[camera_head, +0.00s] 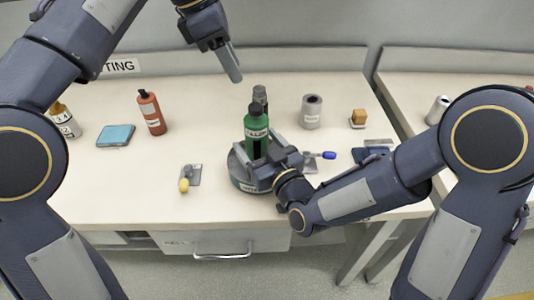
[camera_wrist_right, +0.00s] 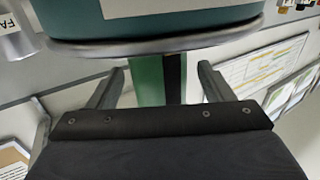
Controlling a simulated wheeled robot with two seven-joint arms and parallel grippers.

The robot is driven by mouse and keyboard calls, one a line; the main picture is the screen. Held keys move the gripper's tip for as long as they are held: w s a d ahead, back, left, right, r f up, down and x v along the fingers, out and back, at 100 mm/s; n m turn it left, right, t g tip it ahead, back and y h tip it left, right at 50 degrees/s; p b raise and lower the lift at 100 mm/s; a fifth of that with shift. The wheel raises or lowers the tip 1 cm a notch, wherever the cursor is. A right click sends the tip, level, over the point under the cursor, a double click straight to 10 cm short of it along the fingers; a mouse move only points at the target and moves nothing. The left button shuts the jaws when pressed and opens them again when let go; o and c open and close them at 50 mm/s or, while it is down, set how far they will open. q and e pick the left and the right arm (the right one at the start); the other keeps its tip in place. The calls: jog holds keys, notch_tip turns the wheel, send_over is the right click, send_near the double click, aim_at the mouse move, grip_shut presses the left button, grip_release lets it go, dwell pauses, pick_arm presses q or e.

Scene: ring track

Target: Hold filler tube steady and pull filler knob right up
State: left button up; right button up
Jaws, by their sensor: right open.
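A green bottle-like tube (camera_head: 257,127), which I take as the filler tube, stands upright on a round grey-green base (camera_head: 238,165). My right gripper (camera_head: 264,152) is low at the tube. In the right wrist view its two fingers (camera_wrist_right: 160,70) stand apart on either side of the green tube (camera_wrist_right: 147,82), with gaps showing, and the base rim (camera_wrist_right: 160,45) is close by. My left gripper (camera_head: 231,65) hangs above and behind the tube, apart from it. Its finger gap is not visible.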

jog(key=shift+w+a, duration=0.25)
jog(key=shift+w, duration=0.25)
